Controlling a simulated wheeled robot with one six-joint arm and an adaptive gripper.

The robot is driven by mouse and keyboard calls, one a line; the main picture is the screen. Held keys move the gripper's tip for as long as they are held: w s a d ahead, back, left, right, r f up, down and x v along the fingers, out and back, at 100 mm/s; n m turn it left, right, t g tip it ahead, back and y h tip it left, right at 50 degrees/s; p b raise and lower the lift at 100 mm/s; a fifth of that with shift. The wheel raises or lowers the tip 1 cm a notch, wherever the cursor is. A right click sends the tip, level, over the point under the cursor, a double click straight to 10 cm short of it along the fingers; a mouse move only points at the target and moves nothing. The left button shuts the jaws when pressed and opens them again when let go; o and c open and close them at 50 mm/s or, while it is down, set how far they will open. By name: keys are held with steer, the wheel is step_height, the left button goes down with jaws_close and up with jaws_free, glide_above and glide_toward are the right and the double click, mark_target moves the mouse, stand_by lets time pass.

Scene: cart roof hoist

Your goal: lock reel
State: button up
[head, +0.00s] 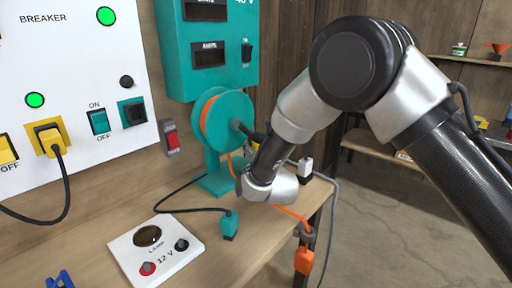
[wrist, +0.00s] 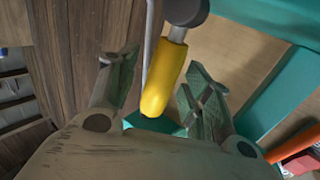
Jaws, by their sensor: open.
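The teal reel (head: 234,106), wound with orange cable (head: 208,120), stands on a teal stand at the back of the bench in the head view. A dark crank sticks out from its hub. In the wrist view, a yellow grip (wrist: 163,85) on a grey round end lies between the fingers of my gripper (wrist: 160,75). My gripper is open, one finger on each side of it. I cannot tell whether either finger touches it. In the head view my wrist hides most of my gripper and grip. A red switch (head: 171,138) in a grey housing is left of the reel; its lettering is too small to read.
A white 12 V lamp panel (head: 125,256) and a teal plug (head: 230,224) lie on the bench (head: 190,260). An orange connector (head: 303,262) hangs at the bench's right edge. A white breaker panel (head: 75,80) and teal meter box (head: 180,60) are behind. Floor is clear to the right.

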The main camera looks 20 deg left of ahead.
jaws_close()
steer(key=shift+w+d+r+m+g, duration=0.1)
steer(key=shift+w+d+m+g, duration=0.1)
steer(key=shift+w+m+g, duration=0.35)
steer(key=shift+w+d+f+m+g+h, duration=0.2)
steer(key=shift+m+g+h, duration=0.1)
steer(key=shift+m, duration=0.35)
jaws_free()
steer(key=shift+a, duration=0.1)
